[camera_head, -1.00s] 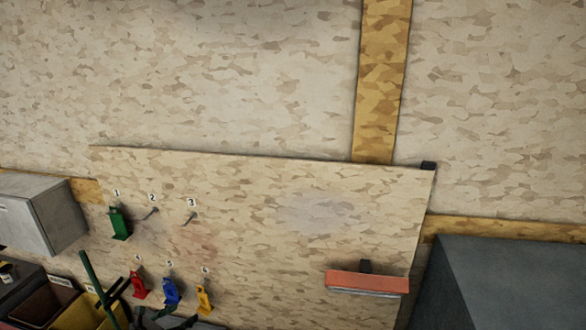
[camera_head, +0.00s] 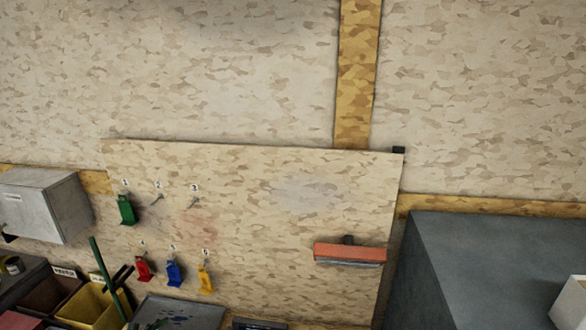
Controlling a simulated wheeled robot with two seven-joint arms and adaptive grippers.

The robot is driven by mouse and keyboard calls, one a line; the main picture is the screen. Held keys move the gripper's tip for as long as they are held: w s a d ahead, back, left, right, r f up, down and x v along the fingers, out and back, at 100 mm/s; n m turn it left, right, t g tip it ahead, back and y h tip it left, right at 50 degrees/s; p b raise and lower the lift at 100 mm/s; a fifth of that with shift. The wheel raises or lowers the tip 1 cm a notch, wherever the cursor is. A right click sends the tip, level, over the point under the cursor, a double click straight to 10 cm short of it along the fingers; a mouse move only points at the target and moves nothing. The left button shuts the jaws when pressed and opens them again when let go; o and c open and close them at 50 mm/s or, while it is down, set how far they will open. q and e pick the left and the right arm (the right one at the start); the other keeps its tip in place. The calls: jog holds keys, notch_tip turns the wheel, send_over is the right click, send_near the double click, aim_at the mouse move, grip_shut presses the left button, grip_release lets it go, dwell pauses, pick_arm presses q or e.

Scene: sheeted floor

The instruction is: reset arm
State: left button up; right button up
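Neither of my grippers nor any part of my arms shows clearly in the head view. The view faces a board (camera_head: 260,240) on the wall with numbered hooks. A green item (camera_head: 126,209) hangs at the first hook of the upper row, and the other two upper hooks are bare. Red (camera_head: 144,268), blue (camera_head: 174,273) and yellow (camera_head: 205,278) items hang in the lower row. What my arms hold or touch cannot be seen.
A grey metal box (camera_head: 40,205) is at the left. Below it are a yellow bin (camera_head: 88,306) and a dark tray (camera_head: 180,314). A red-orange squeegee-like tool (camera_head: 349,252) hangs on the board. A large dark grey cabinet (camera_head: 480,265) fills the lower right, with a white box (camera_head: 571,303) at the edge.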

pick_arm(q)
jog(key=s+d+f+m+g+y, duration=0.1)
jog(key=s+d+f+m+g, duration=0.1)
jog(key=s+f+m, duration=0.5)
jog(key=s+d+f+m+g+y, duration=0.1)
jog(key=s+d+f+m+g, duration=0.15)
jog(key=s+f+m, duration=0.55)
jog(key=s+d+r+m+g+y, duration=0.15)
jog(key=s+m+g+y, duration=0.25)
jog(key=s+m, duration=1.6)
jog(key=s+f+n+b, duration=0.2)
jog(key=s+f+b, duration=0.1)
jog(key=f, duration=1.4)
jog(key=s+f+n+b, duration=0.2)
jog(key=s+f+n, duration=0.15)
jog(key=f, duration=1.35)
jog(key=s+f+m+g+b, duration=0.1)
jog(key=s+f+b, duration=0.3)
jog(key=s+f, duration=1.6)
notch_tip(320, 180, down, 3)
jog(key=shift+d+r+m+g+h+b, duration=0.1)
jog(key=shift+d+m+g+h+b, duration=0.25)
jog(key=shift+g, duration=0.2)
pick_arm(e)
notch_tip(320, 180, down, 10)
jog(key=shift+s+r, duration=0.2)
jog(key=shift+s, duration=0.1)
